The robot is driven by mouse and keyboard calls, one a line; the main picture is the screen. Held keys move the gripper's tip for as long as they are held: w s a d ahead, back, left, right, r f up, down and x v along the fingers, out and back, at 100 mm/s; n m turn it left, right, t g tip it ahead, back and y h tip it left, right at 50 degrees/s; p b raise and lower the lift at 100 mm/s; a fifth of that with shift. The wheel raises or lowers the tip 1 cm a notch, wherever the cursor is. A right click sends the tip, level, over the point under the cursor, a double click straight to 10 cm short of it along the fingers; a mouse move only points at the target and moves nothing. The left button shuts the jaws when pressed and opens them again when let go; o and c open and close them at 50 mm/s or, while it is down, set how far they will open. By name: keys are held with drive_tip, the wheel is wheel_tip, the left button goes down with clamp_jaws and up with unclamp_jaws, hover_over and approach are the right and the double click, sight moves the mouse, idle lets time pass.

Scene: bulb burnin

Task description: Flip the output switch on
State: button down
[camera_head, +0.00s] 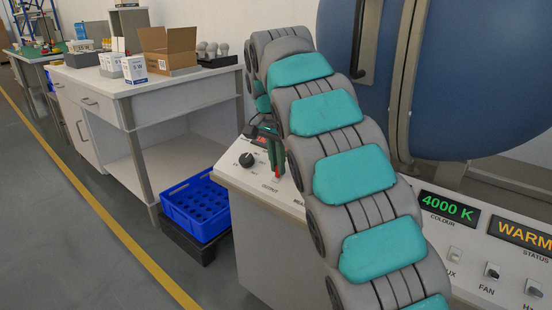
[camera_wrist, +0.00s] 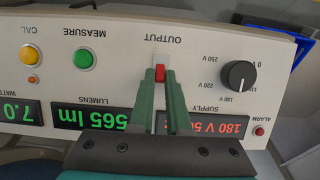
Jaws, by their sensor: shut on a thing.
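The output switch (camera_wrist: 160,72) is a small red lever on a white plate, beside the upside-down OUTPUT label in the wrist view. My gripper (camera_wrist: 161,80) has its two green fingers close together at the lever, with the red tip showing between their ends. It is shut on the lever. In the head view my gripper (camera_head: 277,172) reaches down to the panel at the OUTPUT label, and its fingers and arm hide most of the switch. I cannot tell from these views which way the lever is set.
The supply knob (camera_wrist: 238,75) stands beside the switch. The green MEASURE button (camera_wrist: 85,58) and yellow CAL button (camera_wrist: 29,55) are on the other side. Displays read 180 V and 565 lm. A blue crate (camera_head: 196,209) sits left of the console, near a white bench (camera_head: 150,82).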

idle(0.3)
drive_tip(key=c, duration=0.9)
unclamp_jaws()
